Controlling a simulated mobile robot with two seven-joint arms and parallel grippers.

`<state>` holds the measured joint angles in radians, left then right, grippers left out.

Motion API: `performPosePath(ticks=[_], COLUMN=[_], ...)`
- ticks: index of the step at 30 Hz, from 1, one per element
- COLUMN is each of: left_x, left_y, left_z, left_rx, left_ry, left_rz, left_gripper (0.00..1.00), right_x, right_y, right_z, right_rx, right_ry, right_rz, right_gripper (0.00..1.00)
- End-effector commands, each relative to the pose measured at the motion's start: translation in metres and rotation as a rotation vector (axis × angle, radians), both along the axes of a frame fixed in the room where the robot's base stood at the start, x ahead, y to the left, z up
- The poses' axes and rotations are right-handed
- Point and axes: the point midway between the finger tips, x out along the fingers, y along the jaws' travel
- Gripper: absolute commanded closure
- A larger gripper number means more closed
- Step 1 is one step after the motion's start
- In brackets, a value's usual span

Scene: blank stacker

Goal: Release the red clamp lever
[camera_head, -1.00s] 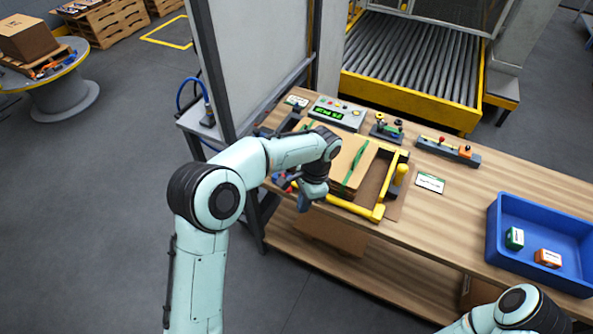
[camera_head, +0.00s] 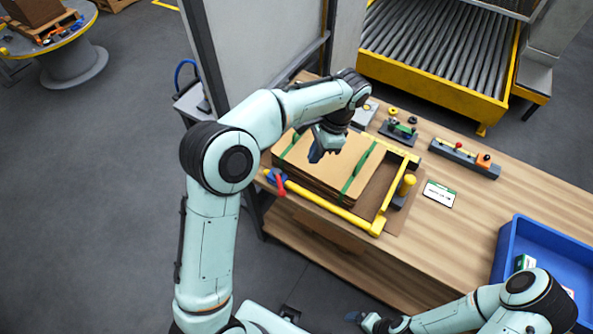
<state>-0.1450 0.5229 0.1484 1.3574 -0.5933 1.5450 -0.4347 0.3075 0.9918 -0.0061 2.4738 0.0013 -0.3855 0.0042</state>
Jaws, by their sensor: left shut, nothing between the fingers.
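The red clamp lever (camera_head: 281,187) sits on a blue clamp block at the near left corner of the yellow frame (camera_head: 330,207). It points toward the table's front edge. A stack of flat cardboard blanks (camera_head: 328,172) with green straps lies in the frame. My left gripper (camera_head: 314,158) is shut and empty over the left part of the stack, up and right of the lever in the picture and apart from it. My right gripper (camera_head: 358,317) is low at the bottom of the picture, in front of the table; its fingers are too small and dark to read.
A blue bin (camera_head: 508,250) stands at the right of the wooden table (camera_head: 470,205), with my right arm in front of it. A fixture with a red knob (camera_head: 464,158) and a small sign card (camera_head: 440,194) lie behind. A grey panel stands at back left.

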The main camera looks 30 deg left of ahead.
Motion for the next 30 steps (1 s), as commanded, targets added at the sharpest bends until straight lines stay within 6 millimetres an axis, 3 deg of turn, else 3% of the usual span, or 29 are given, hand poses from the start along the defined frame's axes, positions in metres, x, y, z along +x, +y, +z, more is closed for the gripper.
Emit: performPosePath(ticks=[5, 16, 21, 30], left_x=[-0.006, -0.021, -0.037, -0.045], left_y=[0.005, 0.023, 0.043, 0.051], left_z=[-0.025, -0.099, -0.099, -0.101], left_rx=[0.0, 0.0, 0.001, 0.001], left_ry=[0.005, 0.006, 0.0, 0.001], left_rz=[0.001, 0.001, 0.002, 0.0], left_gripper=[1.0, 1.0, 1.0, 1.0], right_x=[-0.007, -0.018, -0.019, -0.019], right_y=[0.0, 0.0, 0.0, 0.0], right_z=[-0.009, -0.025, -0.026, -0.026], right_rx=[0.0, 0.0, -0.001, 0.0], right_ry=[0.007, 0.02, 0.021, 0.021], right_rz=[0.0, 0.0, 0.0, 0.0], right_gripper=[0.06, 0.06, 0.06, 0.06])
